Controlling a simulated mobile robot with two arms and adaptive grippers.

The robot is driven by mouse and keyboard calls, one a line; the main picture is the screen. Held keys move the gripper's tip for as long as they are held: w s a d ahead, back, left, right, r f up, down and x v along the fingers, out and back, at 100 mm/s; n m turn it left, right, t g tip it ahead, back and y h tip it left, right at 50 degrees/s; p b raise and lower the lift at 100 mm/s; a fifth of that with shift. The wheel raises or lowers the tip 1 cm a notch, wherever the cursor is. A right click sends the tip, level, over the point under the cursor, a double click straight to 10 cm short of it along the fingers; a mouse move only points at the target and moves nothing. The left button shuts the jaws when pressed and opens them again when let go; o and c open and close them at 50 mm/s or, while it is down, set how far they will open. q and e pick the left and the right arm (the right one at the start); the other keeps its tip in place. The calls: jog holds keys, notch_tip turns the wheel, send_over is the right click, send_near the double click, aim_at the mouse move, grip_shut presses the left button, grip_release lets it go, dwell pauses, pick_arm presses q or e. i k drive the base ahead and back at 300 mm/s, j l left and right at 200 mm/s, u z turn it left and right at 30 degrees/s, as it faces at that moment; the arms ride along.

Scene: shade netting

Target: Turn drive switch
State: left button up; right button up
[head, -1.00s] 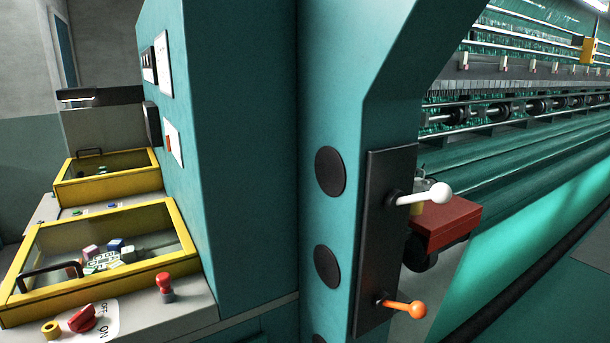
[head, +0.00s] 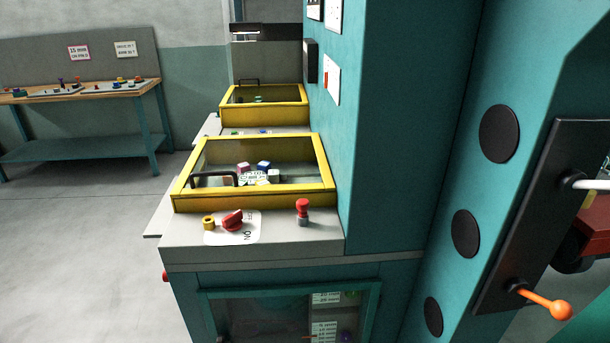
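The drive switch looks to be the red rotary knob (head: 232,220) on a white label plate (head: 246,233) marked ON, with a second word partly hidden by the knob. It sits on the grey top of the control cabinet (head: 180,227), in front of a yellow-framed glass box. A small yellow ring-shaped part (head: 208,223) is left of it. A red-topped knob (head: 303,210) stands to its right. Neither of my grippers shows in the head view.
The yellow-framed box (head: 255,202) holds several small blocks. A teal machine column (head: 400,120) rises to the right, with an orange-tipped lever (head: 558,309) and a white lever (head: 590,184) sticking out. A workbench (head: 75,95) stands far left. The floor (head: 80,260) at left is clear.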

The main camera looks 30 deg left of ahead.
aim_at(233, 222)
jog(key=u, duration=1.3)
jog(key=i+j, duration=0.1)
jog(key=j, duration=0.15)
jog(key=i+j, duration=0.1)
jog(key=i+j+z, duration=0.15)
jog(key=j+z, duration=0.6)
jog(key=i+j+z, duration=0.1)
jog(key=j+z, duration=0.3)
